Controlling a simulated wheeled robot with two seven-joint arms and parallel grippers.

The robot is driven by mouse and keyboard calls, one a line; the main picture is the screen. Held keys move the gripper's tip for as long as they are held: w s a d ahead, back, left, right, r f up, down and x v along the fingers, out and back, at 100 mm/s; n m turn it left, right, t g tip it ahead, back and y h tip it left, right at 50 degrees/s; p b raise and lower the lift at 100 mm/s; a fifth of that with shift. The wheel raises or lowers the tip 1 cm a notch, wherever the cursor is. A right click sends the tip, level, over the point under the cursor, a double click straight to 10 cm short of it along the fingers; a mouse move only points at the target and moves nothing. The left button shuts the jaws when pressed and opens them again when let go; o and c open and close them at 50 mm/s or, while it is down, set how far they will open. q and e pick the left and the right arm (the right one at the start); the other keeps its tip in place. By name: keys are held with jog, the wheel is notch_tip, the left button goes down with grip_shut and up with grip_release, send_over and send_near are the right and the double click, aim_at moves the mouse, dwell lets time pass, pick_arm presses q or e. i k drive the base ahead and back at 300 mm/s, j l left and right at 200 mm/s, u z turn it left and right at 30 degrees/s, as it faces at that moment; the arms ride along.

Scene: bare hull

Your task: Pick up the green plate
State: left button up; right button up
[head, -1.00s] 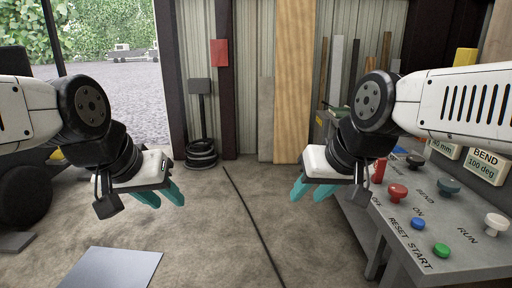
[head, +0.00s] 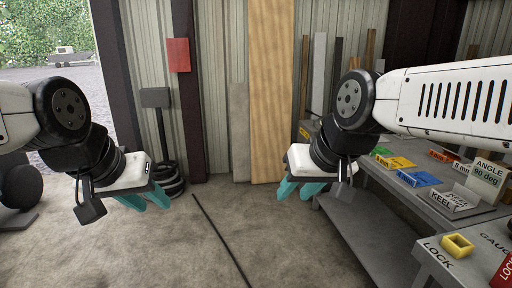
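A small flat green piece (head: 380,151), which looks like the green plate, lies on the grey bench at the right in the head view. It is partly behind my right arm and small in the picture. My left gripper (head: 148,202) hangs at the left over bare floor, its teal fingers apart and empty. My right gripper (head: 294,192) is in the middle, left of the bench and nearer to me than the green piece. Its teal fingers are apart and empty.
The bench (head: 378,222) also holds an orange piece (head: 395,162), a blue piece (head: 418,178) and an angle sign (head: 488,172). A yellow block (head: 457,245) sits on a nearer grey surface. A black stand (head: 158,125) is at the back wall.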

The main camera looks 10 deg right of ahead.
aim_at(376, 150)
jog(key=i+l+z, duration=0.1)
jog(key=i+z, duration=0.7)
jog(key=i, duration=0.15)
jog(key=i+j+z, duration=0.2)
jog(key=i+z, duration=0.2)
jog(key=i+l+z, duration=0.2)
jog(key=i, duration=0.35)
jog(key=i+l+z, duration=0.2)
jog(key=i, duration=0.4)
jog(key=i+l, duration=0.2)
jog(key=i, duration=0.1)
